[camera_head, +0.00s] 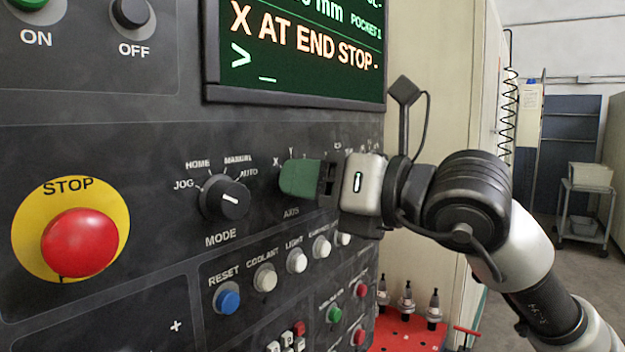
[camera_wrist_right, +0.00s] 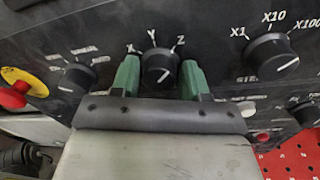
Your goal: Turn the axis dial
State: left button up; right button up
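The axis dial (camera_wrist_right: 160,66) is a black round knob on the dark panel, marked X, Y and Z above, with a short slanted white line on its face. In the head view it is hidden behind my right gripper (camera_head: 297,178), which has green fingers and reaches the panel from the right, above the word AXIS. In the right wrist view the two green fingers stand on either side of the dial. They are apart, and I cannot tell whether either touches it. My left gripper is not in view.
The mode dial (camera_head: 224,198) and red stop button (camera_head: 80,243) are left of the axis dial. A dial marked X1, X10 and X100 (camera_wrist_right: 271,56) is to its right. Push buttons, including a blue reset button (camera_head: 228,299), lie below. The screen (camera_head: 300,45) above reads "X AT END STOP".

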jog(key=c, duration=0.5)
jog(key=n+b, duration=0.4)
jog(key=n, duration=0.4)
jog(key=n+h+b, duration=0.1)
jog(key=n+b, duration=0.4)
jog(key=n, duration=0.3)
jog(key=shift+s+a+f+n+t, duration=0.1)
jog(key=shift+s+a+n+t, duration=0.05)
jog(key=shift+n+t, duration=0.2)
jog(key=shift+n, duration=0.25)
jog(key=o, duration=0.9)
